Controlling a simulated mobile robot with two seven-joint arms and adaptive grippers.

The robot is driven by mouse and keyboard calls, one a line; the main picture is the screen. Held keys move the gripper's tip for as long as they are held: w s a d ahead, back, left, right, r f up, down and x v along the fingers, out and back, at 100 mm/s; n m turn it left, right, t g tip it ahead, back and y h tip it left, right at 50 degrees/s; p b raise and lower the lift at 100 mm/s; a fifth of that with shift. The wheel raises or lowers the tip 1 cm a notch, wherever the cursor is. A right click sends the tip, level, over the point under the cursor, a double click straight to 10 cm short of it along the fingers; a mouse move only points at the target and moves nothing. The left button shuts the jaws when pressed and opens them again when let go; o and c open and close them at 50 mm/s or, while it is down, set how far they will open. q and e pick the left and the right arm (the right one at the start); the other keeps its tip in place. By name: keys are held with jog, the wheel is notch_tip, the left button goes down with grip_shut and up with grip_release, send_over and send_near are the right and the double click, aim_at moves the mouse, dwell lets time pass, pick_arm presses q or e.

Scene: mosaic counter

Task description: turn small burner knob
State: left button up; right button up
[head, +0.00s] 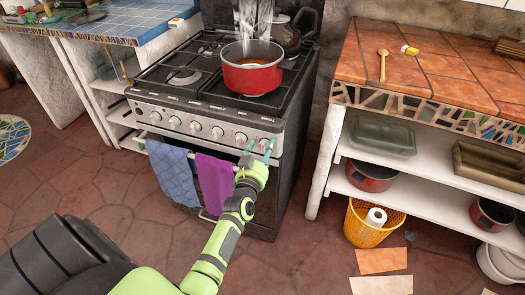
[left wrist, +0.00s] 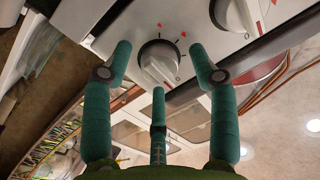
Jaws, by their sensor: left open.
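The stove (head: 205,115) has a row of several round silver knobs along its front panel. My left gripper (head: 260,148) is at the right end of that row, with its teal fingers open and pointing at the panel around the rightmost knob (head: 264,143). In the left wrist view, a white-and-silver knob (left wrist: 159,63) with red marks around it lies between the spread fingertips of my left gripper (left wrist: 160,60). The fingers look apart from it. A second knob (left wrist: 236,12) shows at the upper right. I cannot tell which knob serves the small burner. My right gripper is not in view.
A red pot (head: 252,77) steams on the front right of the stove, with a dark kettle (head: 284,32) behind it. Blue (head: 172,172) and purple (head: 214,182) towels hang on the oven rail beside my arm. A tiled counter with shelves (head: 425,75) stands right.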

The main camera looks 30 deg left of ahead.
pick_arm(q)
jog(key=c, duration=1.1)
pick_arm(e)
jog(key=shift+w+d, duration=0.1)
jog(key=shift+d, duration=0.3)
pick_arm(q)
jog(key=shift+n, duration=0.3)
jog(key=shift+c, duration=0.2)
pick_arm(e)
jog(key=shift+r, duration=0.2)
pick_arm(q)
jog(key=shift+r+n+p, duration=0.15)
jog(key=shift+n+p, duration=0.65)
jog(key=shift+n, duration=0.4)
jog(key=n, duration=0.2)
jog(key=shift+n+p, duration=0.4)
jog(key=n, duration=0.3)
jog(key=shift+h, duration=0.4)
jog(key=shift+n+p, duration=0.3)
jog(key=shift+n, duration=0.9)
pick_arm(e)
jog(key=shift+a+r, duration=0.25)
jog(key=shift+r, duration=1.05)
